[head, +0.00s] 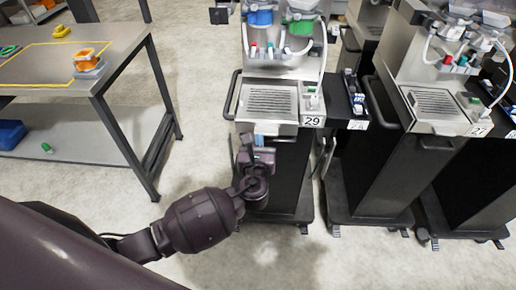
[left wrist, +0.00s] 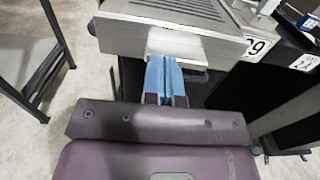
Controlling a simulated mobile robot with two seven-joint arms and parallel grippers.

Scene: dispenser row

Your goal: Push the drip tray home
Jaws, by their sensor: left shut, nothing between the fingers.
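The drip tray (head: 270,101) is a silver, slatted tray at the front of the dispenser marked 29. Its slatted top also shows at the upper edge of the left wrist view (left wrist: 180,8). My left gripper (head: 259,140) is in front of and just below the tray's front edge. Its blue fingers are closed together with nothing between them (left wrist: 166,62). In the left wrist view the fingertips point at the pale front face and overlap its lower part. I cannot tell whether they touch it. My right gripper is out of view.
Dispenser 29 (head: 282,45) stands on a black wheeled cart (head: 285,180) with a side handle. Another dispenser (head: 433,104) marked 27 stands to the right. A grey workbench (head: 120,45) is at the left. Open floor lies between the bench and the cart.

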